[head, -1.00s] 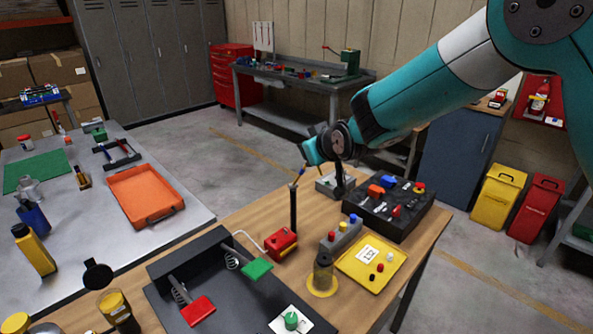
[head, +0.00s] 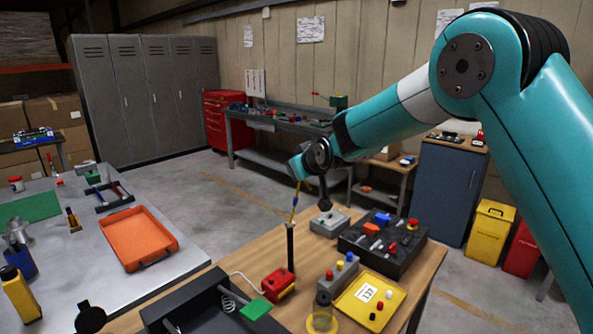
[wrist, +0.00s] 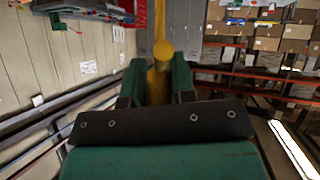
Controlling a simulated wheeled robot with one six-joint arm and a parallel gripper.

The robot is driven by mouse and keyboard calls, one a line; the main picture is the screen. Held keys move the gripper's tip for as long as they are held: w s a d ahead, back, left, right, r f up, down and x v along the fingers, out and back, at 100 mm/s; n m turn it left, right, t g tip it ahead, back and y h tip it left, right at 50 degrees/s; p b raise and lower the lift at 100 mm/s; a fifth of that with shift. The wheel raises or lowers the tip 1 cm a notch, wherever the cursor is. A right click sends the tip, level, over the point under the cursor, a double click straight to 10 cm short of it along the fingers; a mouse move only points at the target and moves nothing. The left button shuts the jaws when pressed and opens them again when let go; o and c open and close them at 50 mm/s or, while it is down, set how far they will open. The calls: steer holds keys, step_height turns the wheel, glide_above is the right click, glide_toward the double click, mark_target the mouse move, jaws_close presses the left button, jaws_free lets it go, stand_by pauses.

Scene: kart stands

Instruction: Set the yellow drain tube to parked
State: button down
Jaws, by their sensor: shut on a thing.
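My gripper (head: 299,168) is shut on the yellow drain tube (head: 295,203), above the wooden table. The tube hangs nearly upright below the fingers, with a small blue part low on it. Its lower end is at the top of the upright black post (head: 290,248); I cannot tell whether it is inside or just above. In the wrist view the tube (wrist: 158,85) runs between the two green fingers, and a round yellow end faces the camera. The post stands beside a red block (head: 277,283).
A black console (head: 385,250) with switches, a grey button box (head: 340,272) and a yellow tray (head: 352,307) crowd the wooden table (head: 425,265). A grey table with an orange tray (head: 137,238) is at left.

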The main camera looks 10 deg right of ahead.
steer(key=c, duration=1)
jaws_free()
steer(key=shift+w+d+f, duration=0.1)
steer(key=shift+f, duration=0.1)
steer(key=shift+r, duration=0.1)
steer(key=shift+s+r+b, duration=0.15)
steer(key=shift+s+b, duration=0.15)
steer(key=shift+s, duration=0.05)
steer(key=b+v, duration=0.6)
steer(key=v, duration=1)
steer(key=shift+s+r, duration=0.15)
steer(key=shift+s, duration=0.15)
steer(key=s+f+g, duration=0.3)
steer(key=s+f, duration=0.1)
steer(key=s, duration=0.6)
steer(key=s+a+f+g, duration=0.1)
steer(key=s+f+g, duration=0.3)
steer(key=s, duration=0.7)
steer(key=s+f+n+g, duration=0.1)
steer(key=s+f+g, duration=0.3)
steer(key=s, duration=0.7)
steer(key=shift+a+f+y, duration=0.25)
steer(key=shift+f+y, duration=0.05)
steer(key=shift+f, duration=0.65)
